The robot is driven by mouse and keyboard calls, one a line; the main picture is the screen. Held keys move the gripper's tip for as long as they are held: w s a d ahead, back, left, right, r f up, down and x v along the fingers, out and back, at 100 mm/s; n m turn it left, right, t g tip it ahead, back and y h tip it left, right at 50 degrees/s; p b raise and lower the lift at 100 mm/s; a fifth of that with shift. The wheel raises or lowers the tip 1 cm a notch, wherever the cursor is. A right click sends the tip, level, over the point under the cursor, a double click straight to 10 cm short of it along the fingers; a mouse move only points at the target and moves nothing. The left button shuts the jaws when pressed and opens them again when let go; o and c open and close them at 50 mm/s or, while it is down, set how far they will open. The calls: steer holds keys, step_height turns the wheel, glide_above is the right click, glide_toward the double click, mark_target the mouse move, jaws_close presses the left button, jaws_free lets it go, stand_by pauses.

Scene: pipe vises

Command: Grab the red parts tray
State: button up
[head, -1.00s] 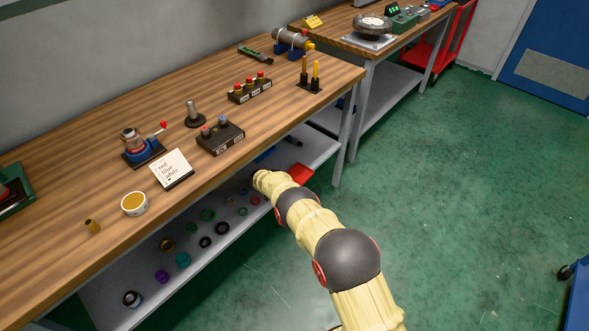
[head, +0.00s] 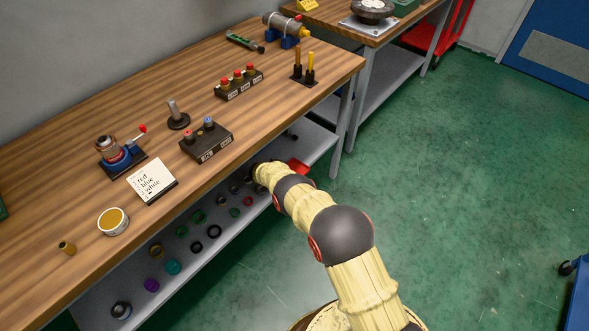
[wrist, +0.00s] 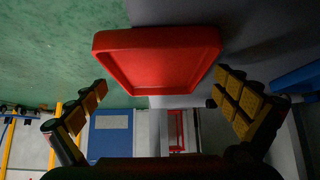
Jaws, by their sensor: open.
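The red parts tray (wrist: 157,62) is a shallow tray with a raised rim, at the upper middle of the wrist view. In the head view only a corner of the red tray (head: 299,167) shows past my arm, on the bench's lower shelf. My gripper (wrist: 161,82) is open, with one yellow-padded finger to each side of the tray's near part. I see no clear contact between the fingers and the tray. In the head view my gripper is hidden behind my wrist and the bench edge.
The wooden bench top (head: 90,165) overhangs the grey lower shelf (head: 100,310). Several coloured rings (head: 173,267) lie on the shelf to the left. A blue object (wrist: 298,78) is close beside the right finger in the wrist view. The green floor (head: 460,200) at right is clear.

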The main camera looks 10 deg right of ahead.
steer(key=shift+f, duration=0.1)
steer(key=shift+c, duration=1.3)
steer(key=c, duration=1.1)
steer(key=shift+c, duration=0.5)
